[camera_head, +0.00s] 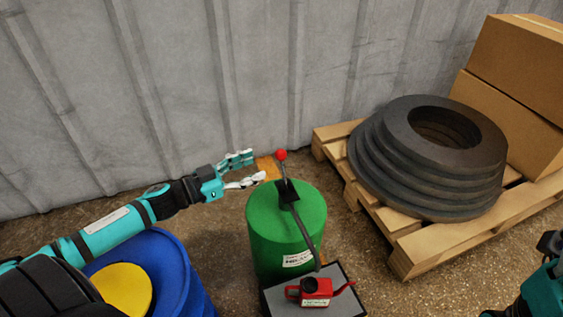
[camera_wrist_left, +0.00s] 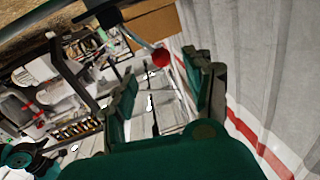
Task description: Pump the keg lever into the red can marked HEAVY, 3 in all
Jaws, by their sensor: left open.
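A green keg (camera_head: 268,230) stands upright on the floor. Its pump lever, a thin rod with a red ball knob (camera_head: 281,155), rises from a black mount on the lid. The small red can (camera_head: 315,291) sits on a grey-topped stand in front of the keg, near the end of the black hose; its label is too small to read. My left gripper (camera_head: 256,167) is open, just left of the knob. In the left wrist view the knob (camera_wrist_left: 161,57) appears between the open fingers, near their tips; I cannot tell whether they touch.
A blue drum (camera_head: 165,265) with a yellow top lies under my left arm. A wooden pallet (camera_head: 420,250) with stacked dark rings (camera_head: 385,185) and cardboard boxes (camera_head: 515,60) stands right of the keg. A corrugated wall (camera_head: 180,90) is behind.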

